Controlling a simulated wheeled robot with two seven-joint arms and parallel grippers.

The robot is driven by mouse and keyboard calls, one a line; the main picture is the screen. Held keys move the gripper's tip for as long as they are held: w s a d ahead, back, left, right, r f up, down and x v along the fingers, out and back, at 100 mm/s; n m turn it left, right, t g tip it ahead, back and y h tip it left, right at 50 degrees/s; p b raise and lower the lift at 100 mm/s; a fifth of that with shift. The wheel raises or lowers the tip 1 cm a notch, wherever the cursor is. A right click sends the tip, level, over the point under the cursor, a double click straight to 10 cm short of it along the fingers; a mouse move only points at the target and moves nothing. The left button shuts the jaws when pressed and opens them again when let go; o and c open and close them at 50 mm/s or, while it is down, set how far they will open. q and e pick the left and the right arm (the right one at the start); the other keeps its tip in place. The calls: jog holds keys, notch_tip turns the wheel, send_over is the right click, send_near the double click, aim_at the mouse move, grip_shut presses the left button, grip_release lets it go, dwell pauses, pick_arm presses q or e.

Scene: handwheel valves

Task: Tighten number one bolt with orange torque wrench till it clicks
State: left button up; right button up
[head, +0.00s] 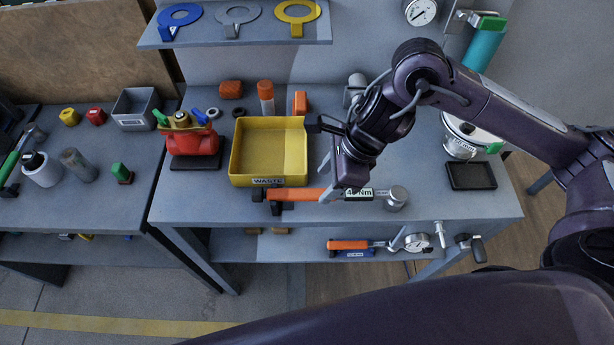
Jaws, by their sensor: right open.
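An orange-handled torque wrench (298,194) lies across the front of the middle bench. Its label reads 40 Nm, and its round metal head is at the right end. I cannot tell if a finger touches the handle. A white pipe piece (459,147) with a green-edged flange stands at the bench's right, partly behind my right arm. No bolt number can be read. My left gripper is not in view.
A yellow waste bin (240,180) stands just behind the wrench, and a red valve (193,143) is left of it. A black tray (470,176) lies at the right. A second orange-handled tool with a dial (350,244) is on the lower shelf.

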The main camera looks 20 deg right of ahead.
aim_at(316, 193)
jog(key=shift+s+a+f+p, duration=0.25)
jog(key=shift+a+f, duration=0.1)
jog(key=shift+f, duration=0.25)
jog(key=shift+s+a+f+p, duration=0.1)
jog(key=shift+a+f+p, duration=0.2)
jog(key=shift+f, duration=0.25)
jog(key=f, duration=0.1)
jog(key=w+a+f, duration=0.1)
jog(key=shift+a+f+p, duration=0.1)
jog(key=shift+f+p, duration=0.2)
jog(key=shift+w+a+f, duration=0.1)
jog(key=shift+a+f, duration=0.1)
jog(key=shift+f, duration=0.4)
jog(key=c, duration=0.6)
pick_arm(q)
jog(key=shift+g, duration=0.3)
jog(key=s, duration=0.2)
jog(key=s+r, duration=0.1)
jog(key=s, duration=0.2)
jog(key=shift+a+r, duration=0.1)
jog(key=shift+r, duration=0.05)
pick_arm(e)
grip_shut()
